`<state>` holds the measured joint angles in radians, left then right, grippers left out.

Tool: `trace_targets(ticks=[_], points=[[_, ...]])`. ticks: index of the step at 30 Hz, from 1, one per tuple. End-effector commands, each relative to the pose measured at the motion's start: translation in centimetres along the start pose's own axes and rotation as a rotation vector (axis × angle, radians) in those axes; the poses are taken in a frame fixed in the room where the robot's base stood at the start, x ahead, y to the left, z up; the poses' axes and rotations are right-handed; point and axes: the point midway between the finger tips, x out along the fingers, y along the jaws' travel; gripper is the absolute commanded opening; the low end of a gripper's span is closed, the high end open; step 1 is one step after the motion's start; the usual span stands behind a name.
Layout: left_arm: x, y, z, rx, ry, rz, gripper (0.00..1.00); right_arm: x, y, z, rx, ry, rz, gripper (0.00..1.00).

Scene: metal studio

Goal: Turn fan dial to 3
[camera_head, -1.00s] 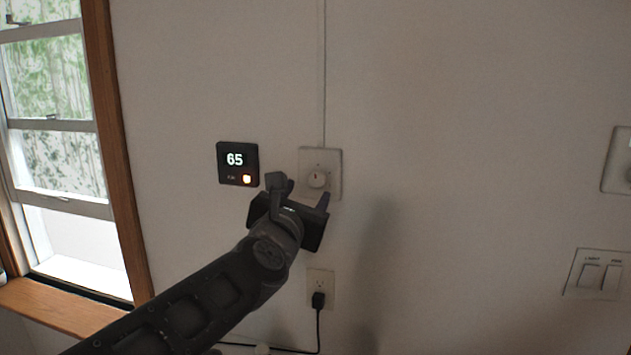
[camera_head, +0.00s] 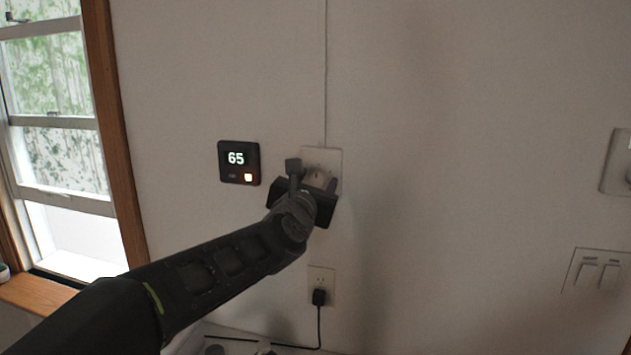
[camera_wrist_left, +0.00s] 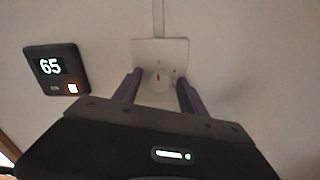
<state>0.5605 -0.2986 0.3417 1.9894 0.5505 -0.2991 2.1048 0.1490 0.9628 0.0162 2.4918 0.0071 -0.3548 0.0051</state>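The fan dial is a round white knob on a white wall plate (camera_head: 333,157). In the head view my left gripper (camera_head: 318,180) covers most of the knob. The fingers of my left gripper (camera_wrist_left: 160,90) are open, one on each side of the knob, with a gap visible on both sides. The numbers around the dial are too small to read. My right gripper is in neither view.
A black thermostat (camera_head: 239,162) reading 65 is on the wall left of the dial. An outlet (camera_head: 320,282) with a plugged-in black cord is below. Light switches (camera_head: 598,274) and another plate (camera_head: 618,162) are at right. A window (camera_head: 60,140) is at left.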

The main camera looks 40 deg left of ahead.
Motion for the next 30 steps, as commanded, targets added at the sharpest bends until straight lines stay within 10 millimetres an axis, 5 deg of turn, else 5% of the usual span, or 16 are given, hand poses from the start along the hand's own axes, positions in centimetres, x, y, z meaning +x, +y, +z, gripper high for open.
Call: trace_targets(ticks=[17,30], points=[[-0.03,0.00,-0.02,0.000,0.001,0.000,0.01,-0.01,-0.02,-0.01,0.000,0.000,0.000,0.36],[-0.02,-0.04,-0.08,0.019,-0.001,0.000,0.00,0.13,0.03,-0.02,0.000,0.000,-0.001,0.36]])
